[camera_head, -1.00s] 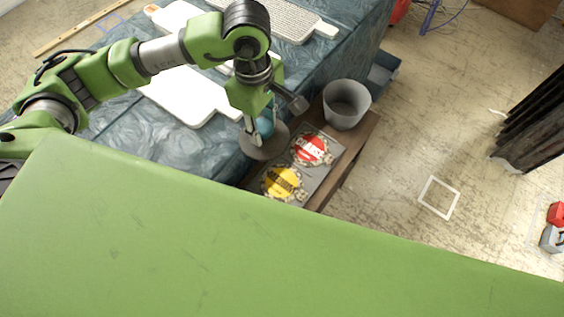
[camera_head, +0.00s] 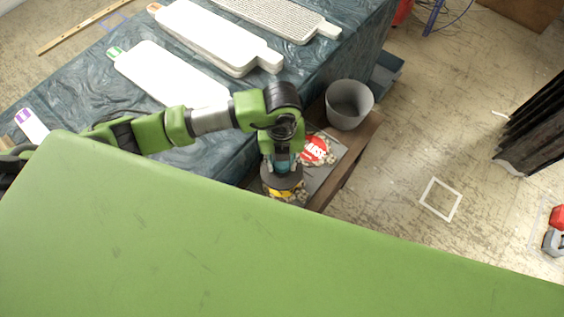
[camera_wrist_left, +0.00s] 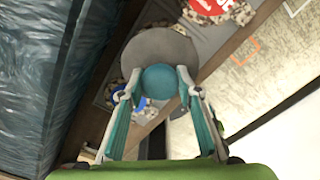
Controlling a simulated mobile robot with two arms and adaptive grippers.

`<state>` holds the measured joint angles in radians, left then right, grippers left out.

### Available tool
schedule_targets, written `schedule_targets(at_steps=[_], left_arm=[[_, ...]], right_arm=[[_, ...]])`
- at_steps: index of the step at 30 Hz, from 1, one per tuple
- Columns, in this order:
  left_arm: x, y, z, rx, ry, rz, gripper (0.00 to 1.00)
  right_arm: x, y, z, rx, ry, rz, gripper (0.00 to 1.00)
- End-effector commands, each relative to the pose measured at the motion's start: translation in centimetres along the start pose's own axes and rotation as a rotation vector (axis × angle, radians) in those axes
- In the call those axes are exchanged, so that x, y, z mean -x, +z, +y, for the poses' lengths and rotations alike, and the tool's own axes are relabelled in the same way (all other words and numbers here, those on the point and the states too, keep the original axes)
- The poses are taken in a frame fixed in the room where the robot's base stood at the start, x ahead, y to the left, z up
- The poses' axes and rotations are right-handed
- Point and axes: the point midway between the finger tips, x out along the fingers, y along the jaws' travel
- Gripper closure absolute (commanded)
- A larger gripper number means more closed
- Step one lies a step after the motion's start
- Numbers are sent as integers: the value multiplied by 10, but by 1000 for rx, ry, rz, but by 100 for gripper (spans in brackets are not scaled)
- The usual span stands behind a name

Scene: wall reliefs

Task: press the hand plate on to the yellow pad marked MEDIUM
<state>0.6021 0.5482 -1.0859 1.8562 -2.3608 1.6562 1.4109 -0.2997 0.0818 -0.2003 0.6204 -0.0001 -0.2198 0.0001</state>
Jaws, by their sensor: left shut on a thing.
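The hand plate (camera_head: 281,181) is a grey round disc with a teal knob on top. My left gripper (camera_head: 282,164) is shut on that knob, with its two fingers on either side of it in the left wrist view (camera_wrist_left: 160,88). There the grey disc (camera_wrist_left: 158,46) lies beyond the knob. The yellow pad (camera_head: 283,194) lies under the plate in the head view and is mostly hidden, its lettering too. I cannot tell if the disc touches it. My right gripper is not in view.
A red pad (camera_head: 318,151) lies just beyond the yellow one on the same grey board. A grey bucket (camera_head: 349,104) stands behind it on the brown bench. A table with a dark blue cover (camera_head: 90,85) and white paddle-shaped boards (camera_head: 205,35) is at the left.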

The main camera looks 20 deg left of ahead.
Motion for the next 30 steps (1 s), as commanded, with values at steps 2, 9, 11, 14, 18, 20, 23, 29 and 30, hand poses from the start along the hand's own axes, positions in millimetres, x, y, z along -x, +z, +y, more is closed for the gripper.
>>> schedule_targets(at_steps=[2,9,11,14,18,20,23,29,30], left_arm=[[-4,-2,-1,56,1,1,85],[-14,-2,-1,94,3,-1,85],[-18,-2,0,93,3,-1,85],[-28,-2,0,93,3,0,85],[-43,-2,-1,92,3,0,85],[-50,-2,-1,92,2,0,85],[-61,-2,-1,92,2,0,85],[-72,-2,-1,91,2,0,85],[-72,-2,-1,91,2,0,85]], right_arm=[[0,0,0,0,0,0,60],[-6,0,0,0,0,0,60],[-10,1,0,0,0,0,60],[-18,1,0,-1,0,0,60],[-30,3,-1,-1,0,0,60],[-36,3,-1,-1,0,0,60],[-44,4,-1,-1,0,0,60],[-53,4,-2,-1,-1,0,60],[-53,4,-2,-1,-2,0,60]])
